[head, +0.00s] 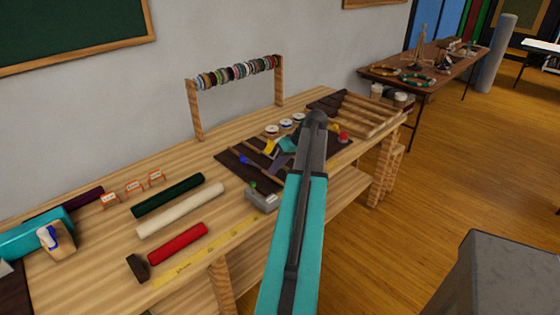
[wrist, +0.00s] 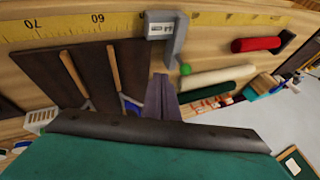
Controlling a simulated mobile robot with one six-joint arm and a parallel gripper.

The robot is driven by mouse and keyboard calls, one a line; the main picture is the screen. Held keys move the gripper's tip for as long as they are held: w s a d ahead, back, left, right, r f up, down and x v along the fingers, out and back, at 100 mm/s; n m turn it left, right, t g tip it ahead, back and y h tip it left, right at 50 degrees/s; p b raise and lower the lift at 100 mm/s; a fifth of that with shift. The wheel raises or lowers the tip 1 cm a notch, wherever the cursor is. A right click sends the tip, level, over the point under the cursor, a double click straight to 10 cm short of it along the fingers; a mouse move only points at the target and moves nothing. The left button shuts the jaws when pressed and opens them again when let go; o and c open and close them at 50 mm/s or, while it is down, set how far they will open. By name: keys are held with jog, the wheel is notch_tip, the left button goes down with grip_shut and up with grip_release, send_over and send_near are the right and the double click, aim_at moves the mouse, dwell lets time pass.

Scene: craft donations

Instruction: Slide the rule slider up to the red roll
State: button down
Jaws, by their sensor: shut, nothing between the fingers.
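The rule slider (head: 262,200) is a grey block with a white label and a green knob, sitting on the yellow rule (head: 205,255) along the bench's front edge. It also shows at the top middle of the wrist view (wrist: 176,42). The red roll (head: 178,243) lies well left of the slider in the head view, with a clear gap between them; in the wrist view it is to the right (wrist: 256,44). My gripper (head: 277,167) is shut and empty, above the dark mat behind the slider. Its tips in the wrist view (wrist: 161,80) appear apart from the slider.
A cream roll (head: 181,209) and a dark green roll (head: 168,195) lie behind the red roll. A dark block (head: 137,267) stands at its left end. A dark mat (head: 232,167) with small tools and a wooden rack (head: 360,112) are behind and right.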

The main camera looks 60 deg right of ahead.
jog(key=shift+w+a+f+p, duration=0.6)
jog(key=shift+w+a, duration=0.15)
jog(key=shift+a, duration=0.25)
jog(key=shift+w+a+f+p, duration=0.45)
jog(key=shift+w+a+f, duration=0.25)
jog(key=shift+a, duration=0.25)
jog(key=shift+a, duration=0.15)
